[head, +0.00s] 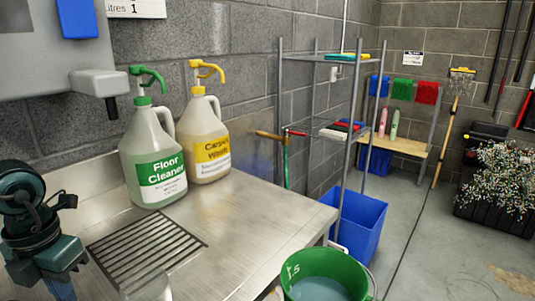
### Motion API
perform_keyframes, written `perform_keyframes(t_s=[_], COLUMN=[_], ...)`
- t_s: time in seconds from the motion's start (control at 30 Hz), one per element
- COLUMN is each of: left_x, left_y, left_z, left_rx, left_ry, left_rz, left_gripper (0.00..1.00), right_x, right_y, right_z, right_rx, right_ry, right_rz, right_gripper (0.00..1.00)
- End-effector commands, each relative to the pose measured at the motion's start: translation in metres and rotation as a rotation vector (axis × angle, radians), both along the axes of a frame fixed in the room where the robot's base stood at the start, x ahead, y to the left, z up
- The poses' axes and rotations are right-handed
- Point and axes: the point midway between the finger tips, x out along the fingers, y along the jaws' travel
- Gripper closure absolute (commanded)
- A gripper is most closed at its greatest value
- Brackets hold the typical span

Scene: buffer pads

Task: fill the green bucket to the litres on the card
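The green bucket (350,268) stands at the bottom edge of the head view, beside the steel counter, and is cut off by the frame. Greyish liquid shows inside it, and a white mark, perhaps "1.5", is on its inner wall. A white card (135,7) on the wall at the top left is cut off; "Litres 1" is readable. My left gripper (62,287) is at the bottom left over the counter, partly out of frame. Its fingertips are not clear. A clear container (148,286) is partly visible near the drain grille. My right gripper is not in view.
Jugs of Floor Cleaner (150,160) and a yellow-labelled wash (208,140) stand on the steel counter (265,215) at the wall. A grey dispenser (50,60) hangs above left. A blue bin (362,225) and metal rack (330,100) stand beyond.

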Motion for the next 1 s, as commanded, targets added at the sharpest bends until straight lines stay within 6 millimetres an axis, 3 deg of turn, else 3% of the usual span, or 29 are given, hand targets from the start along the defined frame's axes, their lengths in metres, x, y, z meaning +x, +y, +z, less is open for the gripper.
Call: perform_keyframes(t_s=[0.03,0.33,0.63,0.87,1.0], left_x=[0.000,-0.020,-0.022,-0.041,-0.042], left_y=[0.000,-0.006,-0.006,-0.007,-0.007], left_z=[0.001,-0.001,0.000,0.000,0.000], left_rx=[0.000,0.000,0.000,-0.001,0.000], left_ry=[0.000,0.000,0.000,-0.001,0.000], left_rz=[0.000,-0.002,0.000,-0.001,0.000], left_gripper=[1.00,1.00,1.00,1.00,1.00], right_x=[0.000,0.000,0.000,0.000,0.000], right_y=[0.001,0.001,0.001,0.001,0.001], right_z=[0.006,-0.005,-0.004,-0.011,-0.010], right_rx=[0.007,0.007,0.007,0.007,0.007], right_ry=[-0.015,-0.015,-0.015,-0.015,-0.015], right_rz=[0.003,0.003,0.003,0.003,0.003], right_gripper=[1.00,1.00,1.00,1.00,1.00])
